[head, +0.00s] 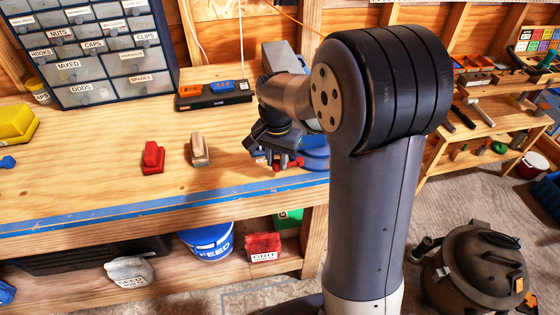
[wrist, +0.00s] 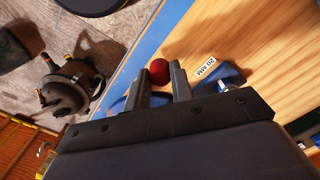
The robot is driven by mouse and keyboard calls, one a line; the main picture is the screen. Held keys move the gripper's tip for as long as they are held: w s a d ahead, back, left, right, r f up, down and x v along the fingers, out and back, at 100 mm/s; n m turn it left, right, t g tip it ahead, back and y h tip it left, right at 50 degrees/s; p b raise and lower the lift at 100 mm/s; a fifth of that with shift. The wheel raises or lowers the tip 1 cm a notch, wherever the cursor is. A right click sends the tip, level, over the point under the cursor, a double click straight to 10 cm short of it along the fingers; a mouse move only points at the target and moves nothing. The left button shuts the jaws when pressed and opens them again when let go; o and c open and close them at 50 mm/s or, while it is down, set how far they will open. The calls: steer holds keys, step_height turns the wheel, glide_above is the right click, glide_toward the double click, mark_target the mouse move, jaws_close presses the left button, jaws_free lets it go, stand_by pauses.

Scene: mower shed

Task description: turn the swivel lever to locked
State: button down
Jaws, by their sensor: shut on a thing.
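The swivel lever shows as a red ball knob (wrist: 159,70) between my fingertips in the wrist view. In the head view its red end (head: 297,163) shows just below my gripper (head: 279,160). My gripper (wrist: 160,80) is shut on the lever at this knob. The lever belongs to a blue base (head: 315,157) at the bench's front edge, partly hidden by my arm. The lever's shaft and any lock marks are hidden.
On the bench lie a red block (head: 152,158), a tan-topped block (head: 200,150), a black tray (head: 213,94) and a drawer cabinet (head: 95,50). A blue strip (head: 130,208) edges the bench. A shop vacuum (head: 475,268) stands on the floor at the right. The bench's middle front is clear.

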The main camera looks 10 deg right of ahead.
mark_target(276, 160)
steer(key=shift+w+f+m, duration=0.35)
steer(key=shift+m, duration=0.55)
steer(key=c, duration=1.2)
jaws_free()
steer(key=shift+c, duration=0.2)
steer(key=shift+o, duration=0.2)
steer(key=shift+w+d, duration=0.1)
steer(key=shift+w, duration=0.15)
step_height(276, 160, up, 11)
steer(key=shift+f, duration=0.15)
